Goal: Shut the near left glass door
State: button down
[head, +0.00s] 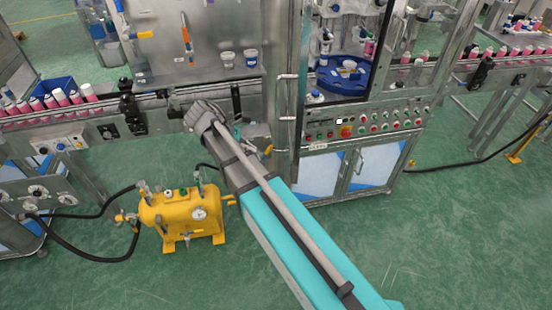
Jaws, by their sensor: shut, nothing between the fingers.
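The near left glass door (283,55) of the filling machine is seen nearly edge-on as a tall metal frame with short handles on its edge. It appears to stand open, swung out at the left of the machine's front opening; the exact angle is hard to tell. Inside the opening shows a blue round table (332,79) with small parts on it. My gripper (203,114) is the grey end of my arm, left of the door frame and in front of the conveyor. It looks shut and empty, and apart from the door. Its fingertips are not clear.
A yellow tank (181,215) with a gauge and hoses stands on the floor left of my arm. A control panel (365,126) with several buttons is below the opening. Conveyors with pink cans (62,97) flank the machine. The green floor (440,235) at right is mostly free.

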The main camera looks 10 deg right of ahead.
jog(key=shift+d+f, duration=0.1)
jog(key=d+r+b+x, duration=0.2)
jog(key=b+x, duration=0.5)
jog(key=x, duration=0.5)
jog(key=shift+s+d+f, duration=0.15)
jog(key=shift+s+d, duration=0.05)
jog(key=shift+s, duration=0.05)
